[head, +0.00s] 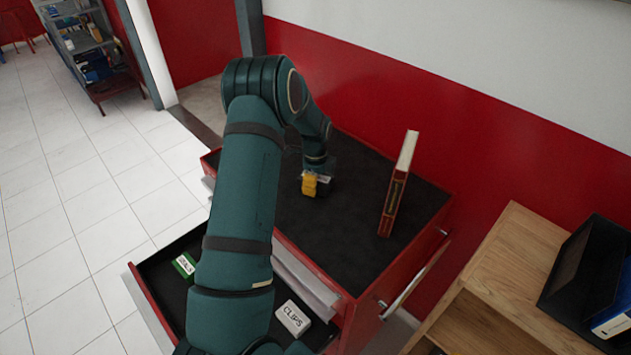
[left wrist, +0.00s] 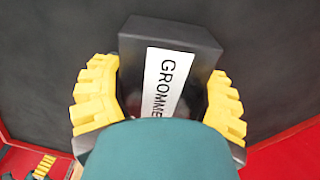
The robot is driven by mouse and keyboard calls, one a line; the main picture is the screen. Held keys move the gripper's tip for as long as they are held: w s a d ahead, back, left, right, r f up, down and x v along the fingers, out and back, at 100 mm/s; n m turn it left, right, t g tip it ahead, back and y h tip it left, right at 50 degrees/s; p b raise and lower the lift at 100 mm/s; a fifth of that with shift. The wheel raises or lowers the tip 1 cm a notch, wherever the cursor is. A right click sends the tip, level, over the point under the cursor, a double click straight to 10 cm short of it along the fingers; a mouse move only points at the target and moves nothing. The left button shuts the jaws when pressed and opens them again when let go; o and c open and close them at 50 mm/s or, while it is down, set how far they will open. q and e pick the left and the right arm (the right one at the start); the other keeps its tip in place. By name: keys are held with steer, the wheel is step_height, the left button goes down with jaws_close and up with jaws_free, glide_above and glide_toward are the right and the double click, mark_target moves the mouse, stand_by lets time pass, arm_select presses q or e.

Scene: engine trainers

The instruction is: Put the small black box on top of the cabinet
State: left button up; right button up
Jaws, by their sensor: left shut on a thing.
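The small black box (left wrist: 190,36) carries a white label with letters reading "GROMME", the rest hidden. It sits between the yellow fingers of my left gripper (left wrist: 160,100), which is shut on it. In the head view my left gripper (head: 313,184) is over the black top of the red cabinet (head: 310,235), toward its back. The box is mostly hidden there by the gripper and arm. I cannot tell whether the box touches the cabinet top. My right gripper is not in view.
A red book (head: 393,203) stands upright on the cabinet top at the right. An open drawer (head: 158,273) below holds a green box (head: 185,264) and a white CLIPS box (head: 293,318). A wooden shelf (head: 500,270) is at the right. Much of the cabinet top is clear.

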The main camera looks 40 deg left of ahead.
arm_select(q)
steer(key=shift+f, duration=0.15)
steer(key=o, duration=1.3)
step_height(320, 180, up, 12)
steer(key=shift+r, duration=0.25)
